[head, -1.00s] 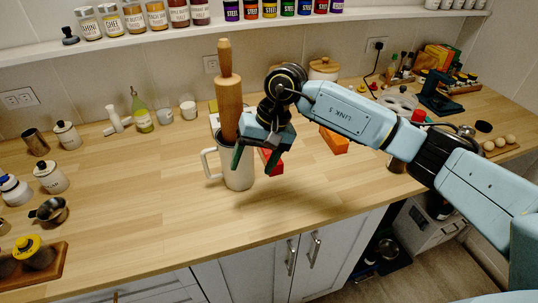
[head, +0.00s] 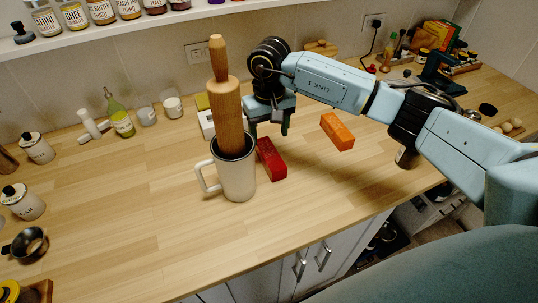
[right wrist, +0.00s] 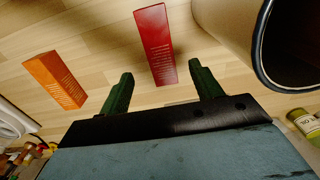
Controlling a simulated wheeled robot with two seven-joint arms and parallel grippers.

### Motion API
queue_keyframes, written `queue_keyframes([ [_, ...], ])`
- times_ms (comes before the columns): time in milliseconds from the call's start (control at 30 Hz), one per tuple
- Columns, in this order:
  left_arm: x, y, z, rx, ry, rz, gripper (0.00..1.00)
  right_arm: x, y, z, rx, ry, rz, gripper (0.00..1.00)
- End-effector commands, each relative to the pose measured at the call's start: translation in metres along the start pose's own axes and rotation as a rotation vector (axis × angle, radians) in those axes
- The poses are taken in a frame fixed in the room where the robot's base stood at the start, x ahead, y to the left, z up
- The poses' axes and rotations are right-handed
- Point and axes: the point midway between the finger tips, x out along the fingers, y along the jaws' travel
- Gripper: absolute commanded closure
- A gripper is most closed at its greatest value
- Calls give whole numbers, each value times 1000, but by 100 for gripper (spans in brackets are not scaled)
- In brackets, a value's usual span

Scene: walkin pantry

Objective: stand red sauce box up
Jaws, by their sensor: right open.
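The red sauce box (head: 271,160) lies flat on the wooden counter, just right of a cream mug. It also shows in the right wrist view (right wrist: 155,45), ahead of and between the fingers. My right gripper (head: 267,130) hangs behind the box in the head view. In the right wrist view the right gripper (right wrist: 158,85) is open, its two green fingers apart with nothing between them. My left gripper is in neither view.
The cream mug (head: 237,178) holding a wooden rolling pin (head: 227,105) stands close beside the box. An orange box (head: 337,131) lies to the right. Jars and bottles line the back and left. The counter's front is clear.

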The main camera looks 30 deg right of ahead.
Motion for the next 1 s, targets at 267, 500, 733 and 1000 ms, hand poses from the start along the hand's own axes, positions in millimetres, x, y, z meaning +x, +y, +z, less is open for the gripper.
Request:
queue_keyframes([
  [267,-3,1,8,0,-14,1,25,28,-1,0,0,0,-1,35],
  [500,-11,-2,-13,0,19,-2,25,60,-1,3,0,-4,-3,35],
  [733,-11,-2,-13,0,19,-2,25,79,0,1,-1,1,-2,35],
  [1000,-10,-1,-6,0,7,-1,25,79,0,1,-1,2,-1,47],
])
